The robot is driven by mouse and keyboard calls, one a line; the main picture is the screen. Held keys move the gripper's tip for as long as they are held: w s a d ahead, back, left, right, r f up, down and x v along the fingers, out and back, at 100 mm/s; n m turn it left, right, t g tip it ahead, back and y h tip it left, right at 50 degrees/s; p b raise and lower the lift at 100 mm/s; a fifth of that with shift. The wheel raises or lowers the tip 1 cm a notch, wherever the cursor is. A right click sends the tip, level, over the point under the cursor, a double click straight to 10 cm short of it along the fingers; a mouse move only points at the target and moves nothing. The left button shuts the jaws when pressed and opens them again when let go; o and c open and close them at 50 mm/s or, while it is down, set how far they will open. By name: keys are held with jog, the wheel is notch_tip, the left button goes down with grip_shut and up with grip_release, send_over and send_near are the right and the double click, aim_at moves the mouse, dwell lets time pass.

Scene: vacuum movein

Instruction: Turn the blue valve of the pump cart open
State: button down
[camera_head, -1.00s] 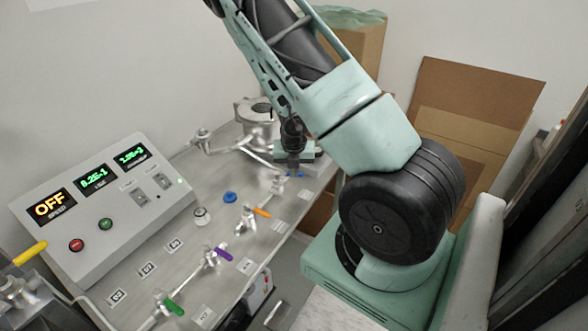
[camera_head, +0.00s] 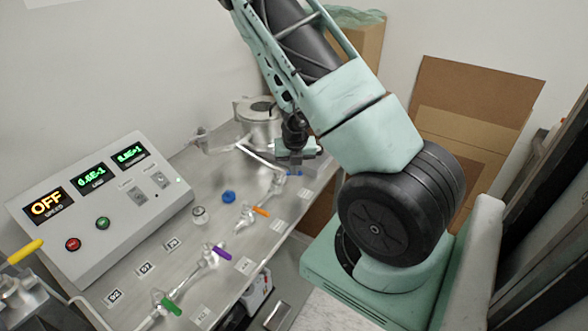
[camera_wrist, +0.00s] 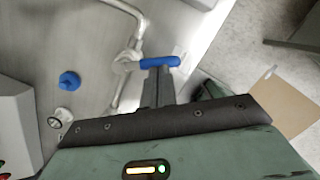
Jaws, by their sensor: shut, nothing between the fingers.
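The blue valve handle (camera_wrist: 160,62) sits on a silver pipe fitting on the metal cart top. In the wrist view it points right from the fitting, with my shut, empty gripper (camera_wrist: 157,72) right at it. The fingertips overlap the handle's near edge in the picture; I cannot tell whether they touch it. In the head view my gripper (camera_head: 294,168) is at the far right part of the cart, with only a bit of blue showing below it. The gripper body hides most of the handle there.
The cart top (camera_head: 185,215) also carries orange (camera_head: 260,211), purple (camera_head: 221,252) and green (camera_head: 172,307) handles and a blue knob (camera_head: 229,197). A control box (camera_head: 100,210) with lit displays stands at the left. Cardboard (camera_head: 470,120) leans behind my arm.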

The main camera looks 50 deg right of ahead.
jog(key=shift+w+d+n+b, duration=0.25)
jog(key=shift+n+b, duration=0.2)
jog(key=shift+n, duration=0.25)
jog(key=shift+w+d+n+b, duration=0.1)
jog(key=shift+d+n+b, duration=0.25)
jog(key=shift+n, duration=0.35)
jog(key=shift+w+d+n+t+y, duration=0.25)
jog(key=shift+d+n+t+y, duration=0.1)
jog(key=shift+n, duration=0.55)
jog(key=shift+w+d+n+y+b, duration=0.15)
jog(key=shift+w+d+n, duration=0.15)
jog(key=shift+n, duration=0.5)
jog(key=shift+w+d+n+y+b, duration=0.15)
jog(key=shift+w+n, duration=0.2)
jog(key=shift+n, duration=0.45)
jog(key=shift+w+d+n+y, duration=0.15)
jog(key=shift+w+n, duration=0.2)
jog(key=shift+n, duration=0.4)
jog(key=shift+w+d+n+y, duration=0.15)
jog(key=shift+w+n, duration=0.2)
jog(key=shift+n, duration=0.4)
dwell(2.6)
